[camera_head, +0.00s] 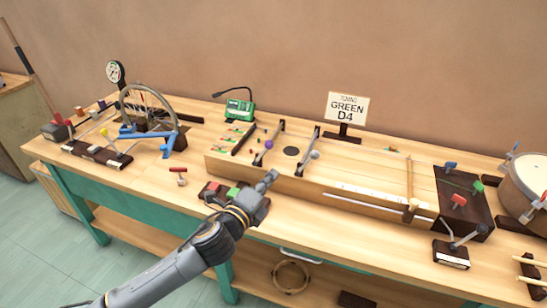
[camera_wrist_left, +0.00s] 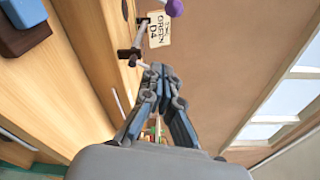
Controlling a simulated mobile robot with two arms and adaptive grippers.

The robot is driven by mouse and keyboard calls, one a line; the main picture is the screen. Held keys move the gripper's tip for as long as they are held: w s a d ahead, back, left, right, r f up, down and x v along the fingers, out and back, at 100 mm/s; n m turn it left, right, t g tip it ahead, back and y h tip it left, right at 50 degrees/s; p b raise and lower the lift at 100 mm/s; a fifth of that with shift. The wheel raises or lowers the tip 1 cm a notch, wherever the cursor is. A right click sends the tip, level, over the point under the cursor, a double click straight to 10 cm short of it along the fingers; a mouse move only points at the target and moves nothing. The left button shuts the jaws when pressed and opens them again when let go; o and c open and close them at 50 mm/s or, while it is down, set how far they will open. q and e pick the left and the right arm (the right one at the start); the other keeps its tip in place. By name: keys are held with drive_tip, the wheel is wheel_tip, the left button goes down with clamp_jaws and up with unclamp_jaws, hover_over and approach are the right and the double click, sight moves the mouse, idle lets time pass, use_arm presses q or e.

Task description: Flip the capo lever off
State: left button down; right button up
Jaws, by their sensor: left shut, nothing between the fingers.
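A long wooden box (camera_head: 300,186) on the bench carries a lever with a purple knob (camera_head: 269,144) and, to its right, a lever with a grey knob (camera_head: 314,155). Neither is labelled, so I cannot tell which is the capo lever. The purple knob (camera_wrist_left: 174,8) also shows at the top of the left wrist view. My left gripper (camera_head: 269,179) is shut and empty at the front edge of the box, in front of both levers. Its closed fingertips (camera_wrist_left: 156,72) show in the left wrist view, apart from the purple knob. My right gripper is out of view.
A sign reading "GREEN D4" (camera_head: 347,107) stands behind the box. A green meter (camera_head: 239,110) is at the back. A small block with red and green buttons (camera_head: 232,193) sits beside my left gripper. A spoked wheel (camera_head: 146,108) stands left and a drum (camera_head: 525,185) right.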

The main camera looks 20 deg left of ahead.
sight(270, 146)
use_arm(q)
drive_tip(key=w+d+b, duration=0.2)
drive_tip(key=w+b, duration=0.1)
drive_tip(key=w, duration=0.7)
drive_tip(key=a, duration=0.2)
drive_tip(key=s+a, duration=0.1)
drive_tip(key=a, duration=0.1)
drive_tip(key=shift+r+p, duration=0.3)
drive_tip(key=shift+r, duration=0.05)
drive_tip(key=shift+w, duration=0.1)
drive_tip(key=shift+a+r+n, duration=0.35)
drive_tip(key=shift+n, duration=0.15)
drive_tip(key=shift+a+r+n+p, duration=0.35)
drive_tip(key=shift+a+n+p, duration=0.15)
drive_tip(key=shift+n, duration=0.1)
drive_tip(key=a+n+t+p, duration=0.1)
drive_tip(key=a+n+p, duration=0.1)
drive_tip(key=a+n, duration=0.5)
drive_tip(key=shift+a+r+n+t, duration=0.25)
drive_tip(key=shift+r+n+t, duration=0.2)
drive_tip(key=shift+n, duration=1.25)
